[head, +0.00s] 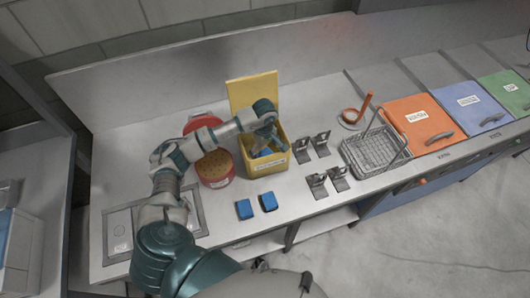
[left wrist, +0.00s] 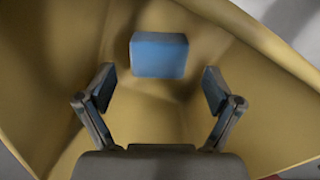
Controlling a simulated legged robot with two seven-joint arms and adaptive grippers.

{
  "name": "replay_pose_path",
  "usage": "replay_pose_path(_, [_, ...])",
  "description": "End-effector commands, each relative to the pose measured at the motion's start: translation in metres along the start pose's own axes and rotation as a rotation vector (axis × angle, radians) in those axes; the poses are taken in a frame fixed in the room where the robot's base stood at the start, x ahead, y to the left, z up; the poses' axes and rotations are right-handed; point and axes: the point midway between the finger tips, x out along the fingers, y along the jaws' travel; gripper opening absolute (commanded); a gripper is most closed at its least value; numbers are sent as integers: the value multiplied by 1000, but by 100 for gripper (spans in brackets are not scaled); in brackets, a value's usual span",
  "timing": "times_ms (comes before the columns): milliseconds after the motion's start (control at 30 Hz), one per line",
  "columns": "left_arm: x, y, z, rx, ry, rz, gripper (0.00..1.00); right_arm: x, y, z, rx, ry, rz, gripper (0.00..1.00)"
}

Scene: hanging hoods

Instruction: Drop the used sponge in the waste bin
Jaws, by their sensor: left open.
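A yellow open box (head: 265,166) with a white label stands on the counter, its lid (head: 252,92) raised at the back. The label is too small to read, so I cannot tell whether this is the waste bin. My left gripper (head: 267,145) is over the box opening, pointing down. In the left wrist view its two fingers (left wrist: 160,92) are spread, with nothing between them. A blue block (left wrist: 159,55), possibly the sponge, lies inside the yellow walls beyond the fingertips, apart from them. Blue also shows in the box in the head view (head: 265,153). My right gripper is not in view.
Several dark metal brackets (head: 318,181), a wire basket (head: 375,151) and orange, blue and green lids (head: 417,122) are to the right.

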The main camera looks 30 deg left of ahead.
Motion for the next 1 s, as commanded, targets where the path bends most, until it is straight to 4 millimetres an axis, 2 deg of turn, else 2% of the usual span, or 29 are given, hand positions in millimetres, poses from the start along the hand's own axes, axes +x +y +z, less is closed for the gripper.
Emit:
replay_pose_path(200, [-54,0,1,2,2,6,92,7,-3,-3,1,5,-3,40])
replay_pose_path(400, [-91,1,3,4,0,4,92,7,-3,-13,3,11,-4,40])
replay_pose_path(600, [-104,0,3,5,-1,2,92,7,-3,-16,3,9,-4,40])
replay_pose_path(1000, [-104,0,2,5,-3,2,92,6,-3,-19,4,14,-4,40])
